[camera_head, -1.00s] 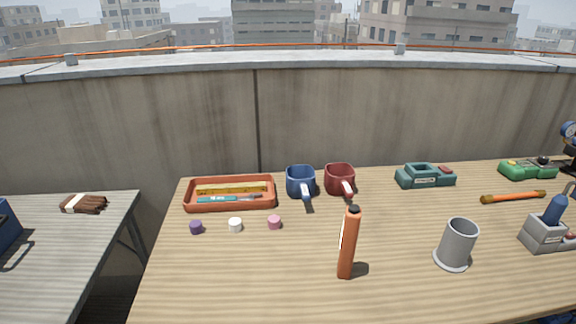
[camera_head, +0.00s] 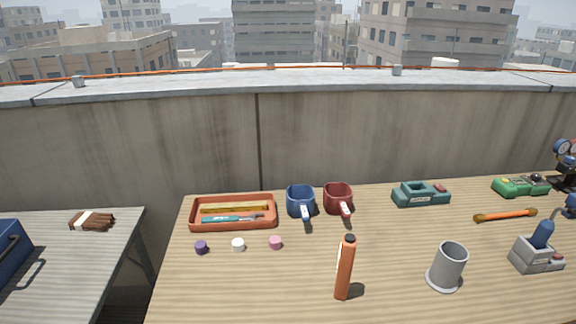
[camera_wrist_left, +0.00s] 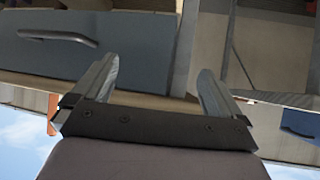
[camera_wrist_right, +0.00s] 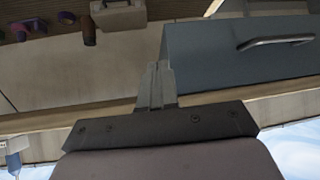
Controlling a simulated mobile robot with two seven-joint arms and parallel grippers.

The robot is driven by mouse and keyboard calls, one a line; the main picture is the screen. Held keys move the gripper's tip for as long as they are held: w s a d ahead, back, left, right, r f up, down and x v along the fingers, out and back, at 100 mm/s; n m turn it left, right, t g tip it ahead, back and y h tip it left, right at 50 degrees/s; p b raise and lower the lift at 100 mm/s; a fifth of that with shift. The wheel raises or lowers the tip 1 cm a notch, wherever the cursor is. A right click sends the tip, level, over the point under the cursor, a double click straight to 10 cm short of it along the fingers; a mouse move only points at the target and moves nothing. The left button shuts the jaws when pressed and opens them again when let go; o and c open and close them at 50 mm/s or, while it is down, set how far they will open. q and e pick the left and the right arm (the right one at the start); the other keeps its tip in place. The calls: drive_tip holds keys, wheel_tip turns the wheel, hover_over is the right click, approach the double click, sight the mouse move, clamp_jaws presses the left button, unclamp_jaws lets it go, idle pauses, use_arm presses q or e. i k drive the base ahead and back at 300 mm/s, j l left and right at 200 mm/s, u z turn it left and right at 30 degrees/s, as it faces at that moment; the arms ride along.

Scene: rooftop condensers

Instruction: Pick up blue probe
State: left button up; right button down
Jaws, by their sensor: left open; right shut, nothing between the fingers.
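A blue probe-like piece (camera_head: 543,234) stands upright, slightly tilted, in a grey block holder (camera_head: 535,258) at the right of the wooden table in the head view. Its lower end is hidden in the holder. Neither gripper shows in the head view, and both are apart from this piece. My left gripper (camera_wrist_left: 158,78) is open and empty in the left wrist view. My right gripper (camera_wrist_right: 157,68) is shut with nothing in it in the right wrist view.
On the wooden table (camera_head: 240,290) are a grey cup (camera_head: 448,266), orange cylinder (camera_head: 344,270), orange tray (camera_head: 233,225), blue mug (camera_head: 300,203), red mug (camera_head: 337,198), teal device (camera_head: 420,194) and orange-handled tool (camera_head: 505,215). A concrete wall (camera_head: 150,150) stands behind.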

sight(545, 228)
drive_tip(key=k+z, duration=0.2)
drive_tip(key=z, duration=0.3)
drive_tip(key=k+z, duration=0.15)
drive_tip(key=z, duration=0.3)
drive_tip(key=k+l+z, duration=0.15)
drive_tip(key=z, duration=0.35)
drive_tip(key=i+l, duration=0.2)
drive_tip(key=l, duration=0.15)
drive_tip(key=i+l+u, duration=0.15)
drive_tip(key=l, duration=0.2)
drive_tip(key=i+l, duration=0.15)
drive_tip(key=l, duration=0.2)
drive_tip(key=i+l+u, duration=0.1)
drive_tip(key=l, duration=0.25)
drive_tip(key=i, duration=0.1)
